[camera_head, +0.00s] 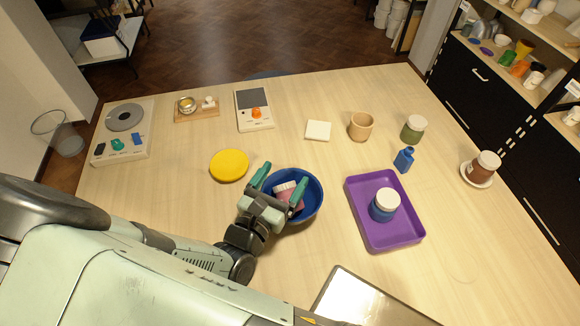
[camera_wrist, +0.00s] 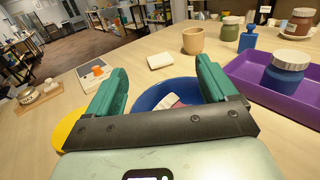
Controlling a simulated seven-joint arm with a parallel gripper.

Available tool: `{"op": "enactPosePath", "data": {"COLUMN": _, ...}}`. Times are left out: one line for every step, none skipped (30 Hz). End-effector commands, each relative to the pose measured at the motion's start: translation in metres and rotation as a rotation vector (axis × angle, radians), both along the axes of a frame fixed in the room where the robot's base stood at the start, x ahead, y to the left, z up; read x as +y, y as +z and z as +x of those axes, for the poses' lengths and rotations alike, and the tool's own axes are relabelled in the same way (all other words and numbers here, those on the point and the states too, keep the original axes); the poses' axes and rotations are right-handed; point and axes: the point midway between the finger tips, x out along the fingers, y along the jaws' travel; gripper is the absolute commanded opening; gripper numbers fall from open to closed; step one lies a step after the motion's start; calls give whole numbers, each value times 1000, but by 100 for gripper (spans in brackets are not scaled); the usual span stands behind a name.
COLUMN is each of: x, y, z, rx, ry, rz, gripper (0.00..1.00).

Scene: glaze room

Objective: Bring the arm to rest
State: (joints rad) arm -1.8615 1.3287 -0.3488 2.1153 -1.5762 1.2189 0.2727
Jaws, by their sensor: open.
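My gripper (camera_head: 278,183) is open, with its two green fingers spread above a blue bowl (camera_head: 313,207). In the wrist view the gripper (camera_wrist: 160,90) also shows its fingers apart with nothing clasped between them. A pink jar with a white lid (camera_head: 286,189) lies inside the bowl, partly hidden by the gripper. In the wrist view the jar (camera_wrist: 170,102) shows below and between the fingers, inside the bowl (camera_wrist: 150,98). I cannot tell whether the fingers touch the bowl.
A yellow disc (camera_head: 229,165) lies left of the bowl. A purple tray (camera_head: 400,233) with a blue jar (camera_head: 384,205) stands to the right. A blue bottle (camera_head: 404,160), green jar (camera_head: 413,129), tan cup (camera_head: 361,126) and white tile (camera_head: 318,130) stand behind. A flat panel (camera_head: 365,302) lies in front.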

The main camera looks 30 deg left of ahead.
Motion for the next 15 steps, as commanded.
{"op": "enactPosePath", "data": {"x": 0, "y": 6, "z": -8, "rx": 0, "ry": 0, "rz": 2, "gripper": 85}}
{"op": "enactPosePath", "data": {"x": 0, "y": 15, "z": -6, "rx": 0, "ry": -1, "rz": 5, "gripper": 85}}
{"op": "enactPosePath", "data": {"x": 0, "y": 25, "z": -5, "rx": 0, "ry": -2, "rz": 5, "gripper": 85}}
{"op": "enactPosePath", "data": {"x": 0, "y": 30, "z": -5, "rx": 0, "ry": -2, "rz": 5, "gripper": 85}}
{"op": "enactPosePath", "data": {"x": 0, "y": 36, "z": -5, "rx": 0, "ry": -1, "rz": 5, "gripper": 85}}
{"op": "enactPosePath", "data": {"x": 0, "y": 43, "z": -5, "rx": 0, "ry": 0, "rz": 4, "gripper": 85}}
{"op": "enactPosePath", "data": {"x": 0, "y": 48, "z": -5, "rx": 0, "ry": 0, "rz": 4, "gripper": 85}}
{"op": "enactPosePath", "data": {"x": 0, "y": 52, "z": -5, "rx": 0, "ry": 0, "rz": 4, "gripper": 85}}
{"op": "enactPosePath", "data": {"x": 0, "y": 57, "z": -5, "rx": 0, "ry": 0, "rz": 4, "gripper": 85}}
{"op": "enactPosePath", "data": {"x": 0, "y": 60, "z": -5, "rx": 0, "ry": 0, "rz": 4, "gripper": 85}}
{"op": "enactPosePath", "data": {"x": 0, "y": 63, "z": -5, "rx": 0, "ry": 0, "rz": 4, "gripper": 85}}
{"op": "enactPosePath", "data": {"x": 0, "y": 66, "z": -5, "rx": -1, "ry": 0, "rz": 2, "gripper": 85}}
{"op": "enactPosePath", "data": {"x": -1, "y": 67, "z": -5, "rx": -1, "ry": 0, "rz": 1, "gripper": 85}}
{"op": "enactPosePath", "data": {"x": -1, "y": 69, "z": -5, "rx": -1, "ry": 0, "rz": 1, "gripper": 85}}
{"op": "enactPosePath", "data": {"x": -1, "y": 70, "z": -5, "rx": -2, "ry": 0, "rz": 1, "gripper": 85}}
